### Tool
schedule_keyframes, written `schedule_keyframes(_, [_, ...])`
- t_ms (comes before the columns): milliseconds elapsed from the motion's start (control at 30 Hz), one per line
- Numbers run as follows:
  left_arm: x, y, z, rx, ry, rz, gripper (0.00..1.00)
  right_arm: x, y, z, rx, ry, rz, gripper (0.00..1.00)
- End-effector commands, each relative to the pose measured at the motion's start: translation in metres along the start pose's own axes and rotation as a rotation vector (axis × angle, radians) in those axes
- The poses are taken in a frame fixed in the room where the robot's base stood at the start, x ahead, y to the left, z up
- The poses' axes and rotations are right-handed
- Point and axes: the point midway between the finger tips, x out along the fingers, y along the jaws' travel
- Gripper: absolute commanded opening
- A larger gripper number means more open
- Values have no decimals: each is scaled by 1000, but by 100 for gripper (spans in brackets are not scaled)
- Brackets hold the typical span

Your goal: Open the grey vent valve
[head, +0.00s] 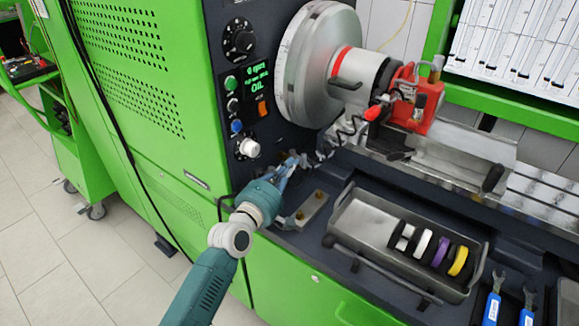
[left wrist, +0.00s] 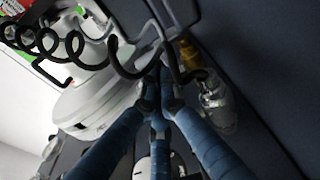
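My left gripper (head: 296,160) reaches in from the left to the foot of the dark control panel, below the large metal drum. Its blue fingers come together at the tips in the left wrist view (left wrist: 160,88); I see nothing clearly held, though the tips hide what lies between them. I cannot clearly make out the grey vent valve. A pale grey-white knob (head: 249,148) on the panel is up and left of the fingertips, apart from them. A small clear fitting (left wrist: 217,105) with a brass-coloured part (left wrist: 190,55) is right of the fingers. My right gripper is not in view.
The drum (head: 320,65) and a red pump (head: 418,97) stand above and right. Coiled black cable (left wrist: 75,45) hangs close to the fingers. A metal tray (head: 360,215) with coloured rings lies to the right, beside a small plate (head: 312,208). Blue-handled wrenches (head: 492,308) are at lower right.

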Motion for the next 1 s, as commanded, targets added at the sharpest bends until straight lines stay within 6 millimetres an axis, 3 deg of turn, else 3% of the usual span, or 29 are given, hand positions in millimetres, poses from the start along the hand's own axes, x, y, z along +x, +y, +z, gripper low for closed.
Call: schedule_keyframes(1000, [5,0,10,-1,-1,1,0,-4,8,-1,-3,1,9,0])
